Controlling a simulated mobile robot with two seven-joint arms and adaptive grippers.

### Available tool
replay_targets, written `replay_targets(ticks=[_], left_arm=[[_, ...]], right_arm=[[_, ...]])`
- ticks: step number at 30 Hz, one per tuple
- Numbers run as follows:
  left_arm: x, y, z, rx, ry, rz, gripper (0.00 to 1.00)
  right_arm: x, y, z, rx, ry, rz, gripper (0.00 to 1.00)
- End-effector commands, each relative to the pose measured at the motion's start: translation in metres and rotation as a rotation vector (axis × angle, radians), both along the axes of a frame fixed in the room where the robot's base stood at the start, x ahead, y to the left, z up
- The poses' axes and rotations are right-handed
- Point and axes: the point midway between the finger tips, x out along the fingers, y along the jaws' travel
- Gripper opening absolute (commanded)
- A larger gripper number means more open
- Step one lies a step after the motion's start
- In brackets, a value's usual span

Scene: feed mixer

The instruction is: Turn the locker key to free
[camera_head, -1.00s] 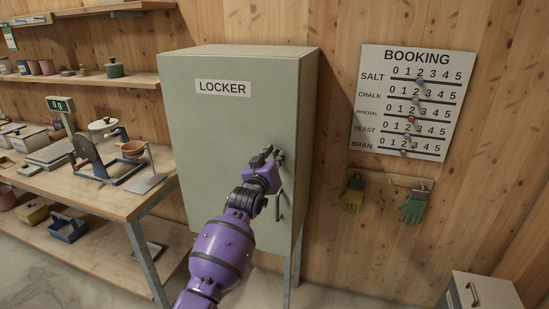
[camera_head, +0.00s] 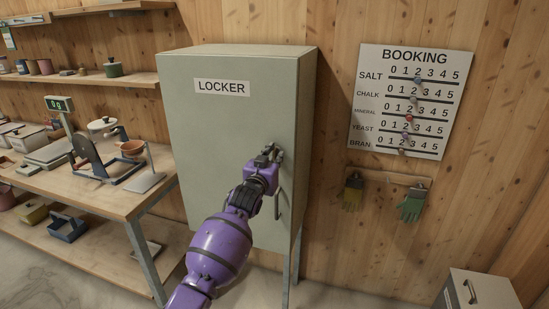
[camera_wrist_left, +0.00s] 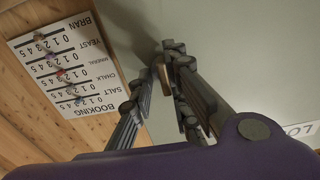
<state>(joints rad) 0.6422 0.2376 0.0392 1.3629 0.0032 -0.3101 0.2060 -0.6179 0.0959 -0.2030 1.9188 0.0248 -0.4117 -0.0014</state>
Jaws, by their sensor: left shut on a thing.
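The grey-green locker (camera_head: 225,140) with its LOCKER label stands against the wood wall, door shut. My left gripper (camera_head: 274,152) is at the right side of the locker door, just above the vertical door handle (camera_head: 278,205). In the left wrist view my left gripper (camera_wrist_left: 170,75) has its fingers closed in on a small brownish piece, seemingly the locker key (camera_wrist_left: 162,76), at the door face. The fingers hide most of the key, so its turn position cannot be told. My right gripper is not in view.
A booking board (camera_head: 411,100) hangs on the wall to the right, with gloves (camera_head: 411,205) on pegs below. A workbench (camera_head: 120,200) with scales stands on the left. A grey cabinet (camera_head: 480,290) is at the lower right.

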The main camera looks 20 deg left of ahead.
Motion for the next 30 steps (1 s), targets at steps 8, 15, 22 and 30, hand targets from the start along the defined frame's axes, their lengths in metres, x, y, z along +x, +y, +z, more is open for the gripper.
replay_targets(ticks=[8,15,22,30], left_arm=[[0.000,0.000,0.001,0.002,-0.001,0.000,0.35],[0.000,0.000,0.000,0.001,0.000,0.000,0.35],[-0.018,0.001,-0.001,0.000,-0.001,0.000,0.35],[-0.074,0.003,-0.001,0.000,0.001,0.000,0.35]], right_arm=[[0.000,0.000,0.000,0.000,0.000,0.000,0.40],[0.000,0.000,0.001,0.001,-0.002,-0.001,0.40],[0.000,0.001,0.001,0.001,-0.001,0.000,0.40],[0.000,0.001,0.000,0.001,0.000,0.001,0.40]])
